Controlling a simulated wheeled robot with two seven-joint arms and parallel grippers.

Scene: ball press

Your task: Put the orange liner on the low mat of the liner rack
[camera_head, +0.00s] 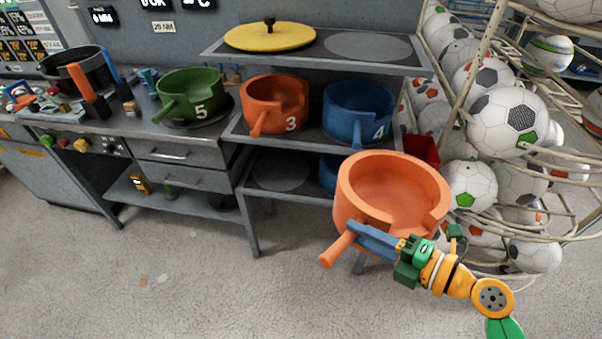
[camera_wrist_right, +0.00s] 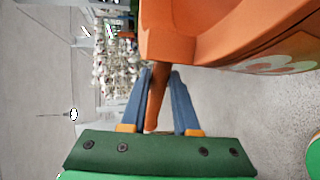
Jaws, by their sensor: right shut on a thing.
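An orange liner (camera_head: 400,195) hangs in the air in front of the liner rack's right side, its open top facing up. My right gripper (camera_head: 362,236) is shut on its handle (camera_head: 337,248). In the right wrist view the handle (camera_wrist_right: 158,90) lies between the blue fingers, and the liner's wall (camera_wrist_right: 215,35) fills the upper right. Another orange liner (camera_head: 262,95), marked 3, stands on the middle shelf. My left gripper is not in view.
A blue liner (camera_head: 352,105), marked 4, is on the middle shelf; another blue one (camera_head: 328,172) is partly hidden below. A yellow lid (camera_head: 270,36) lies on top. A green liner (camera_head: 190,90) is on the bench. A ball cage (camera_head: 510,120) stands close at right.

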